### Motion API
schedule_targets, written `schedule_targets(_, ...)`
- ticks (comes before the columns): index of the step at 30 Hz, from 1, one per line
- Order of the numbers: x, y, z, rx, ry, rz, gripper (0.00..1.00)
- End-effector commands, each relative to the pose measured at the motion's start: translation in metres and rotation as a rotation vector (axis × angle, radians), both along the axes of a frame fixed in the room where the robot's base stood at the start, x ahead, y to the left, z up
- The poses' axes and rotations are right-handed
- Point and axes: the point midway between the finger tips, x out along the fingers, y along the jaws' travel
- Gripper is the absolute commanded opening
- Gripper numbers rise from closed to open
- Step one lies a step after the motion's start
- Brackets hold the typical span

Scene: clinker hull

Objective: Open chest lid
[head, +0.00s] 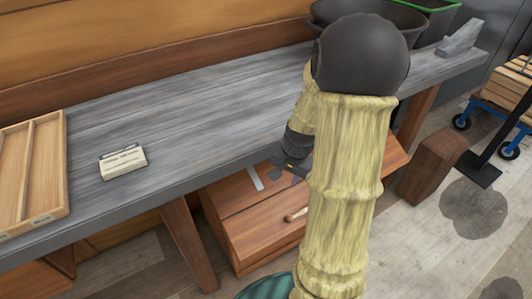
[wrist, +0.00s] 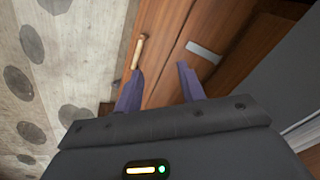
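The chest (head: 258,235) is a reddish-brown wooden box on the floor, partly under the grey workbench. Its lid (head: 236,193) looks closed, with a pale metal plate (head: 255,179) on it. A light wooden handle (head: 296,214) sits on the front; it also shows in the wrist view (wrist: 139,50). My gripper (wrist: 158,80) has its two purple fingers apart with nothing between them, pointing at the chest, the handle just beyond the left finger. In the head view my arm hides part of the chest and most of the gripper (head: 288,176).
The grey workbench (head: 190,115) overhangs the chest, with a wooden tray (head: 60,170) and a small pale block (head: 123,162) on top. A dark tub (head: 405,18) stands at its far end. A brown wooden block (head: 432,166) stands right of the chest. Floor in front is open.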

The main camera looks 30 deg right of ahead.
Motion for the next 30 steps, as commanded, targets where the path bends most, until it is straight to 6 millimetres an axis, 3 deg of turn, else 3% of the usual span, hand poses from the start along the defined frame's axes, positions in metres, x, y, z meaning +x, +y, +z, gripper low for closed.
schedule_targets(1,-0.001,0.006,0.012,-0.006,0.001,0.023,0.4)
schedule_targets(21,-0.018,0.066,0.098,-0.085,0.01,0.316,0.4)
schedule_targets(30,-0.023,0.078,0.111,-0.101,0.01,0.378,0.4)
